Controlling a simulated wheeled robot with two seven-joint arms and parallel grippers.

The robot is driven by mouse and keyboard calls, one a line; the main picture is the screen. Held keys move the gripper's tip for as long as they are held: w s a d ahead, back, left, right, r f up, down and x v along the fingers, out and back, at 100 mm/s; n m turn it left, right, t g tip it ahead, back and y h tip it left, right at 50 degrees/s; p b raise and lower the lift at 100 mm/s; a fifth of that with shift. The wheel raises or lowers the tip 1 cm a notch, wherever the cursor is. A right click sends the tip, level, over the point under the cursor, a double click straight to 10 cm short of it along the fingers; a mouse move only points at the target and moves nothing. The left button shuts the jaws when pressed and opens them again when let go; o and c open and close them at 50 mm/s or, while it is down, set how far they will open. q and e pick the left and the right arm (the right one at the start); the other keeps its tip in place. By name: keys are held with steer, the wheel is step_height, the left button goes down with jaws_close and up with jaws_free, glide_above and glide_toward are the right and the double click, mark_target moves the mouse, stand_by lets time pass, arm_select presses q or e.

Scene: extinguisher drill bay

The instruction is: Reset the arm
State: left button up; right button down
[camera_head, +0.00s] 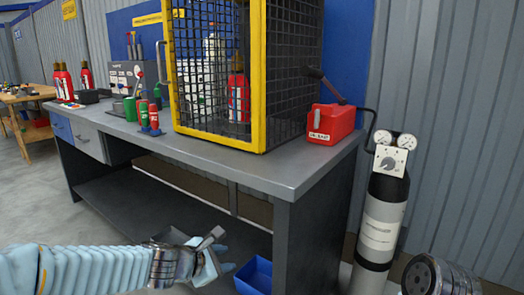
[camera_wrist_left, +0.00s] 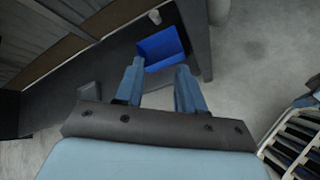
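My left arm comes in low from the left, in front of the workbench. My left gripper (camera_head: 222,252) hangs below the bench top, close to the blue bin. In the left wrist view its two blue fingers (camera_wrist_left: 158,76) are spread apart with nothing between them. My right gripper is not in view in either picture.
The grey workbench (camera_head: 240,168) carries a yellow-framed mesh cage (camera_head: 260,80) with a red extinguisher (camera_head: 238,97) inside, several small cylinders and a red can (camera_head: 331,123). A blue bin (camera_head: 252,277) sits low by the bench leg. A gas cylinder (camera_head: 381,225) stands right of the bench.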

arm_select(q)
steer(key=s+a+f+m+g+y, duration=0.1)
steer(key=s+f+m+g, duration=0.15)
steer(key=f, duration=0.55)
steer(key=s+a+f+m+g+y, duration=0.1)
steer(key=f+m, duration=0.2)
steer(key=f, duration=0.5)
steer(key=s+f+m+g, duration=0.5)
steer(key=s+f+m, duration=0.9)
steer(key=s+f, duration=0.6)
steer(key=shift+s+d+f+m, duration=0.15)
steer(key=shift+d+f+m, duration=0.2)
steer(key=shift+f, duration=0.55)
